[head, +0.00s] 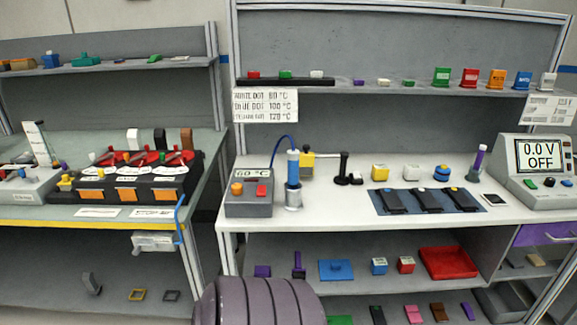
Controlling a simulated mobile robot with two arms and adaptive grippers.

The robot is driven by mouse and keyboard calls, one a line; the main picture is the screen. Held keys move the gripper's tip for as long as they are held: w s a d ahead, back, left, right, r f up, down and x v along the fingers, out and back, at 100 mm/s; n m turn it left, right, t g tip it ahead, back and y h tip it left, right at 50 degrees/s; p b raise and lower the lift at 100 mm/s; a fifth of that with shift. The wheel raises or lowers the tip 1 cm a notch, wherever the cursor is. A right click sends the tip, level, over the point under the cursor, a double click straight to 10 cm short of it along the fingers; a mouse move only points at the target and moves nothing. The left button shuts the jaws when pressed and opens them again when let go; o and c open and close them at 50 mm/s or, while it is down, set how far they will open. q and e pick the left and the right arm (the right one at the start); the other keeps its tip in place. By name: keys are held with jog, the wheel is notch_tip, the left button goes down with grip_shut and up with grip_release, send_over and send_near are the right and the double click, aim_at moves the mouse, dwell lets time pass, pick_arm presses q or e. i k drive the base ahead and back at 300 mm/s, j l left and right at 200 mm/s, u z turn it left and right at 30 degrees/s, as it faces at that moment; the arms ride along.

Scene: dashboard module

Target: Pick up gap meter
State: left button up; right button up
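No item carries a readable label naming it as the gap meter, so I cannot tell for sure which one it is. A white device (155,242) sits below the left bench's front edge, near a blue hook-like handle (179,218). A bench meter (540,168) at the right of the white worktop reads "0.0 V OFF". A grey box (249,200) reads "60 °C" and has an orange knob and a red button; a blue and silver cylinder (293,180) stands beside it. Neither of my grippers is in view.
The white worktop (330,212) also holds a dark mat (380,206) with three black devices and several small blocks. The left bench has a rack (125,190) of red-handled items. The worktop's front strip is clear.

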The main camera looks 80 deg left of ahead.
aim_at(380, 172)
jog(key=u, duration=1.9)
jog(key=z, duration=4.2)
jog(key=u, duration=4.2)
jog(key=i+j+u, duration=0.15)
jog(key=i, duration=0.05)
